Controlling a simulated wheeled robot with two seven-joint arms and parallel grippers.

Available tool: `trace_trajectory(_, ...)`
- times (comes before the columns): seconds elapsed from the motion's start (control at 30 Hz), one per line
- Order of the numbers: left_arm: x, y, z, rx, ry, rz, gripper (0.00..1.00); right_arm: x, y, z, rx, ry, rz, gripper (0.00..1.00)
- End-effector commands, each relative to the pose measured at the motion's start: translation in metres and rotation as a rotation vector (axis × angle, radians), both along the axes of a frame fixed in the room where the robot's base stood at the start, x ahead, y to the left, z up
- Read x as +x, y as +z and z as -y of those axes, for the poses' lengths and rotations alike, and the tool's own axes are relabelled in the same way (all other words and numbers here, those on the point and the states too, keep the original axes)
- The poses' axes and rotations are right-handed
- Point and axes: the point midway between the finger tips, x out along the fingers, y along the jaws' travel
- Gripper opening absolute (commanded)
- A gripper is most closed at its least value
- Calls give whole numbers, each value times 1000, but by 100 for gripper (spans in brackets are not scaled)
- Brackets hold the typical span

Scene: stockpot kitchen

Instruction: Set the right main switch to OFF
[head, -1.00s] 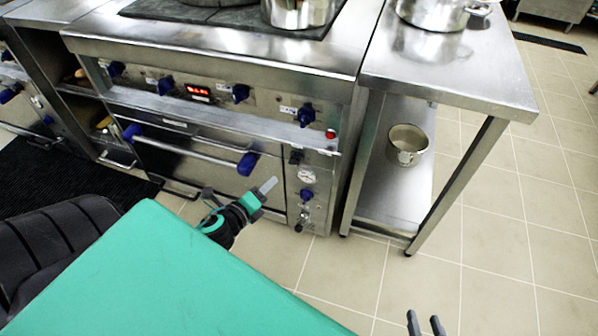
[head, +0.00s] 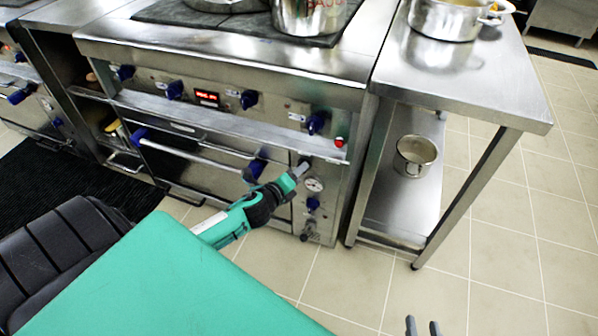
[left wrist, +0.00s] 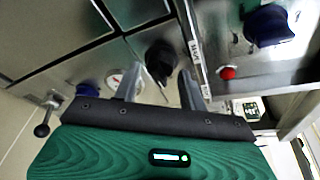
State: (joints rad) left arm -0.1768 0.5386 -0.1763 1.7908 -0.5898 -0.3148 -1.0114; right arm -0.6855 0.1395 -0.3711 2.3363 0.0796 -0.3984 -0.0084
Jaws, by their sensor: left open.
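The right main switch, a black knob (left wrist: 162,56), is on the stove's right front panel. In the left wrist view it sits just ahead of and between the fingertips of my left gripper (left wrist: 173,84). I cannot tell whether they touch it, or which way it is set. In the head view my left gripper (head: 299,169) reaches this panel, open, and mostly covers the switch. My right gripper (head: 422,327) shows only as two spread fingertips at the bottom edge, open and empty, far from the stove.
A red lamp (head: 339,142) and a blue knob (head: 316,123) sit above the switch. A round gauge (head: 314,185) and another blue knob (head: 312,204) are below. The oven handle (head: 200,158) sticks out to the left. A steel table (head: 470,90) stands to the right.

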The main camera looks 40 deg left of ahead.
Motion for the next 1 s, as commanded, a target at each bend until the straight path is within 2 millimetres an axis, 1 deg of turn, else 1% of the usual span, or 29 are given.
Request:
trace_trajectory(0.1, 10, -2, 0, -1, 1, 1, 42, 0, 0, -2, 11, 0, 16, 36)
trace_trajectory(0.2, 14, -3, 0, -1, 0, 0, 42, 0, 1, -3, 17, -1, 25, 36)
trace_trajectory(0.5, 16, -3, 0, -1, 0, 0, 42, 0, 1, -3, 20, -1, 29, 36)
trace_trajectory(0.53, 16, -3, 0, -1, 0, 0, 40, 0, 1, -3, 19, -1, 28, 36)
trace_trajectory(0.6, 16, -3, 0, -1, 0, 0, 26, 0, 1, -3, 19, -1, 28, 36)
trace_trajectory(0.67, 16, -3, 0, -1, 0, 0, 15, 0, 1, -3, 19, -1, 28, 36)
trace_trajectory(0.7, 16, -3, 0, -1, 0, 0, 10, 0, 1, -3, 19, -1, 28, 36)
trace_trajectory(1.0, 15, -4, 0, -33, 1, 7, 10, 0, 1, -3, 22, -2, 33, 36)
